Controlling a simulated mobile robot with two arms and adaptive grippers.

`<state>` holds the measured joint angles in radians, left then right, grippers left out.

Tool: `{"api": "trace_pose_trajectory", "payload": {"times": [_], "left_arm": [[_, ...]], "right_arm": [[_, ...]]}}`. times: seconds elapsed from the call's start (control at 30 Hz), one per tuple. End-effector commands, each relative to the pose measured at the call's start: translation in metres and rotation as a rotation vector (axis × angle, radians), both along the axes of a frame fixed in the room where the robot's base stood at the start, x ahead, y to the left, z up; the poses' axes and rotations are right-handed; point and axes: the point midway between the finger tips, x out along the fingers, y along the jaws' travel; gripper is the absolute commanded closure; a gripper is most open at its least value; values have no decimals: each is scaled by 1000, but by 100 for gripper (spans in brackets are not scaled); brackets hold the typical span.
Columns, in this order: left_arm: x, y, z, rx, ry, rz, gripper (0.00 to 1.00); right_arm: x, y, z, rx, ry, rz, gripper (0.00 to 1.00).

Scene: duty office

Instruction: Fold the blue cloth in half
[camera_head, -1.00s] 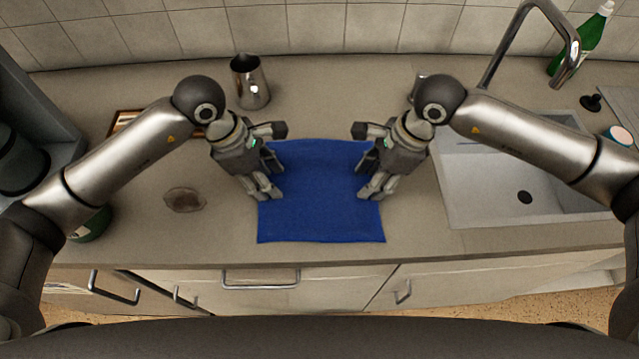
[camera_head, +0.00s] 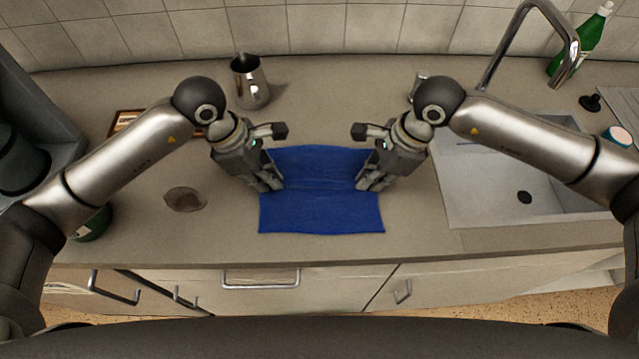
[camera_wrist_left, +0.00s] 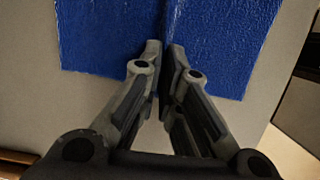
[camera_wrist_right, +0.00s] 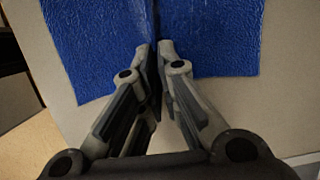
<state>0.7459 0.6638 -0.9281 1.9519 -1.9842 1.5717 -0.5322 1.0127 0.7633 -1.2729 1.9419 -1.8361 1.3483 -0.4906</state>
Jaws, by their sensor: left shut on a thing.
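The blue cloth (camera_head: 320,212) lies on the counter between my two arms, with a raised crease running across its middle from one gripper to the other. My left gripper (camera_head: 274,184) is shut on the cloth at its left edge. In the left wrist view, its fingertips (camera_wrist_left: 163,46) pinch the ridge of the cloth (camera_wrist_left: 105,35). My right gripper (camera_head: 366,184) is at the right edge of the cloth. In the right wrist view, its fingertips (camera_wrist_right: 156,46) are closed together on the same ridge of the cloth (camera_wrist_right: 215,40). The grippers hide small parts of both side edges.
A metal pitcher (camera_head: 250,82) stands behind my left arm. A sink (camera_head: 480,190) with a tall faucet (camera_head: 574,62) lies to the right. A small brown dish (camera_head: 185,199) is left of the cloth. The counter in front of the cloth is narrow.

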Motion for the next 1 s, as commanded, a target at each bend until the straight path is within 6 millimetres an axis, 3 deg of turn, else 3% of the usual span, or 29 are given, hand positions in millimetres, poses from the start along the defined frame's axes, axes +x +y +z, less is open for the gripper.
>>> {"api": "trace_pose_trajectory", "payload": {"times": [0.47,1.0], "left_arm": [[-2,1,-1,4,6,0,100],[-1,0,36,2,2,0,100]], "right_arm": [[-2,-1,-1,-4,6,0,100],[-1,-1,36,-2,2,0,100]]}}
